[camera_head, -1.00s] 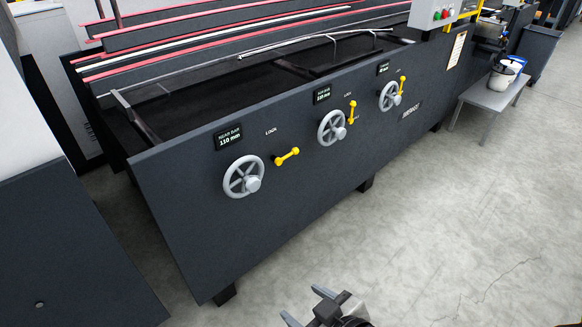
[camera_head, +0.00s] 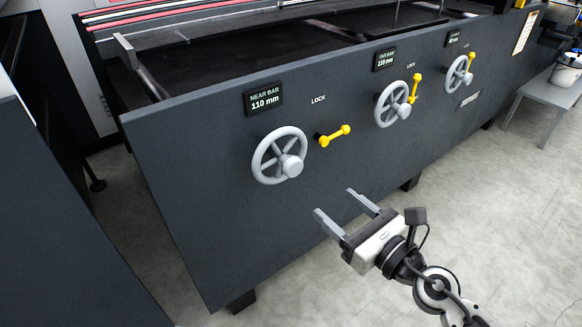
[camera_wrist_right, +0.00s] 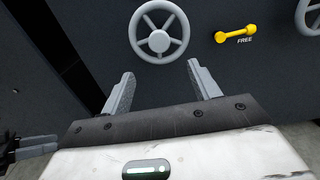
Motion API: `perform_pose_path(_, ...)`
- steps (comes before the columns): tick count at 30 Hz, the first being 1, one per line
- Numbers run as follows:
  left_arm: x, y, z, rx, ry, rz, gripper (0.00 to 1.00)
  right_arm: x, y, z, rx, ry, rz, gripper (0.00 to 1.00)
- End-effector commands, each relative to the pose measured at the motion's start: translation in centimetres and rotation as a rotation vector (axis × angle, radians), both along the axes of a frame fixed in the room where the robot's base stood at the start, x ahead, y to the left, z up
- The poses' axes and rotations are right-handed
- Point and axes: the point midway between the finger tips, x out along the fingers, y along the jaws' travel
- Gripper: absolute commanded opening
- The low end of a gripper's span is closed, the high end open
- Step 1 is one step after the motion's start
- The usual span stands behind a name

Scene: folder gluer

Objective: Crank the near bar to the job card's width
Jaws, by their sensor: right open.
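The near bar's grey handwheel (camera_head: 279,156) sits on the dark machine panel, under a display (camera_head: 264,99) reading "NEAR BAR 110 mm". To its right is a yellow lock lever (camera_head: 333,135), lying nearly sideways; in the right wrist view the lever (camera_wrist_right: 236,34) has the word "FREE" below it. My right gripper (camera_head: 334,206) is open and empty, below and right of the wheel and apart from it. In the right wrist view the wheel (camera_wrist_right: 159,32) stands beyond the open fingers (camera_wrist_right: 159,85). My left gripper is not visible in the head view. The job card's text is not readable.
A second handwheel (camera_head: 393,103) with an upright yellow lever (camera_head: 414,88) and a display (camera_head: 385,59) is to the right, and a third wheel (camera_head: 459,73) farther on. A paper sheet (camera_head: 525,33) hangs at the far right. A grey side table (camera_head: 546,92) stands beyond. The floor in front is clear.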

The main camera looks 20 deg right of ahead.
Motion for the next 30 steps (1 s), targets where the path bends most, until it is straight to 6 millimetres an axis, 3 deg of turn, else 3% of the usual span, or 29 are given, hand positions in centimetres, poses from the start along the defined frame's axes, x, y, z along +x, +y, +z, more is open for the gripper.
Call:
perform_pose_path(1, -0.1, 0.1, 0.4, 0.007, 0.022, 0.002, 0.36, 1.0, 0.4, 0.8, 0.004, -0.003, -0.001, 0.61)
perform_pose_path(9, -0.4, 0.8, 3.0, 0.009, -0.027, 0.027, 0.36, 6.6, 2.5, 0.5, 0.008, -0.001, 0.000, 0.61)
perform_pose_path(18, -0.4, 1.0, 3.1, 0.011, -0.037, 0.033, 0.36, 11.7, 4.3, 0.2, 0.009, 0.000, -0.001, 0.61)
perform_pose_path(24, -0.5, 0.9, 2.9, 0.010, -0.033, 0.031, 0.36, 13.2, 4.9, 0.2, 0.007, 0.001, 0.001, 0.61)
perform_pose_path(30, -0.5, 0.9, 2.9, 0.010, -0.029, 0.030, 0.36, 13.3, 4.9, 0.1, 0.007, 0.002, 0.001, 0.61)
